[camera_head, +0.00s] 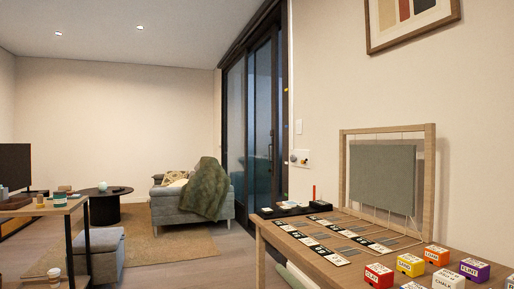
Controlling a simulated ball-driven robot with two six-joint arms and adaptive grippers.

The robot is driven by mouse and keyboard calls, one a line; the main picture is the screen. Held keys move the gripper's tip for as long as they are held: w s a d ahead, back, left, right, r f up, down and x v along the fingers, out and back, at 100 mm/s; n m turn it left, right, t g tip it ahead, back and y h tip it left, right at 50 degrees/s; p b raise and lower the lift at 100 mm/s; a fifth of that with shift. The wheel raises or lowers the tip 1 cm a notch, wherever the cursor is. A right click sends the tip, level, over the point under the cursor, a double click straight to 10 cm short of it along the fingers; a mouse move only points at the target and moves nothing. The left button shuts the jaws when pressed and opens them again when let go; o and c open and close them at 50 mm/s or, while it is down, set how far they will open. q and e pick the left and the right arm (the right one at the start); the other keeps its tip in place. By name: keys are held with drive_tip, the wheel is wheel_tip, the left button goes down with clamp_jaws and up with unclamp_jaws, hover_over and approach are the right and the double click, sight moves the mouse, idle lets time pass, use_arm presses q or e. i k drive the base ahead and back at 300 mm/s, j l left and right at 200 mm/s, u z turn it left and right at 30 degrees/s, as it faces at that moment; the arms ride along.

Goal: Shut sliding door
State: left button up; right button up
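The sliding door (262,122) is a tall, dark-framed glass door in the right-hand wall, beyond the wooden table. I see it at a steep angle. Its glass looks bluish, and dark upright frame members divide it. I cannot tell from here whether a gap stands open between the panels. A grey sofa with a green throw hides part of its lower left. Neither of my grippers is in view.
A wooden table (343,279) with cards and several coloured boxes fills the lower right. The sofa (172,204) stands by the door's far end. A wooden shelf unit (45,209) is at left. Bare floor (232,262) runs between shelf and table.

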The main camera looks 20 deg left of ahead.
sight(273, 31)
drive_tip(key=i+j+u, duration=0.25)
drive_tip(key=i+j, duration=0.15)
drive_tip(key=i+j+u, duration=0.55)
drive_tip(key=i, duration=0.3)
drive_tip(key=i+j+u, duration=0.25)
drive_tip(key=i, duration=0.2)
drive_tip(key=i+u, duration=0.25)
drive_tip(key=i, duration=1.4)
drive_tip(key=i+j+z, duration=0.1)
drive_tip(key=i, duration=1.1)
drive_tip(key=i+l+z, duration=0.2)
drive_tip(key=i+z, duration=0.65)
drive_tip(key=i, duration=0.2)
drive_tip(key=i+j+z, duration=0.2)
drive_tip(key=i+z, duration=0.25)
drive_tip(key=i+j+z, duration=0.4)
drive_tip(key=i, duration=0.2)
